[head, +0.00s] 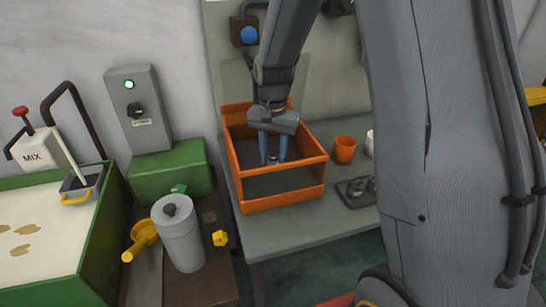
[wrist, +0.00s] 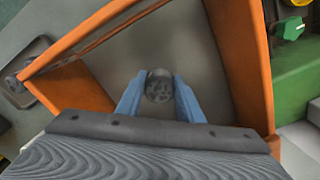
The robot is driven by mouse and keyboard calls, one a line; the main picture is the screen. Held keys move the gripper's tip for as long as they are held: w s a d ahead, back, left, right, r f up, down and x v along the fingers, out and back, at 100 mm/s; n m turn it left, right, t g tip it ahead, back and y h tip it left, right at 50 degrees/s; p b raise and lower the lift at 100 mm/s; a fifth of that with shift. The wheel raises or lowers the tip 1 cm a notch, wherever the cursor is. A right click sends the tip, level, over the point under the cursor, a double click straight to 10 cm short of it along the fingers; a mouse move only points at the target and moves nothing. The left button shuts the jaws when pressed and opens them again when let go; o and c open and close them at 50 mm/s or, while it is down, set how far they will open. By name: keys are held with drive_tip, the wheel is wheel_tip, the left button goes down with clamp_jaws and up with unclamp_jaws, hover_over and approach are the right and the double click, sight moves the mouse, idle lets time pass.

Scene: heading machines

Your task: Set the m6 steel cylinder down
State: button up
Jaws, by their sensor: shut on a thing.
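My gripper (head: 273,150) reaches down into an orange open-topped crate (head: 283,199) on the grey-green table. In the wrist view, its two blue fingers (wrist: 159,97) are shut on the m6 steel cylinder (wrist: 159,86), a short grey cylinder seen end-on with a mottled dark face. The crate's orange walls (wrist: 240,60) surround it, with the dark grey floor beyond. In the head view the cylinder is mostly hidden between the fingers. I cannot tell whether it touches the crate floor.
An orange cup (head: 344,150) and a dark tray (head: 357,191) with small metal parts stand right of the crate. To the left are a grey canister (head: 180,235), a green block (head: 168,175) and a green-sided bin (head: 100,245). The crate floor around my fingers looks clear.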

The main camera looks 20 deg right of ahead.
sight(273, 153)
drive_tip(key=shift+w+f+p, duration=0.25)
drive_tip(key=shift+f+p, duration=0.05)
drive_tip(key=shift+f, duration=0.3)
drive_tip(key=shift+f, duration=0.15)
drive_tip(key=o, duration=1.3)
wheel_tip(273, 153, up, 8)
drive_tip(key=shift+f+b, duration=0.1)
drive_tip(key=shift+b, duration=0.75)
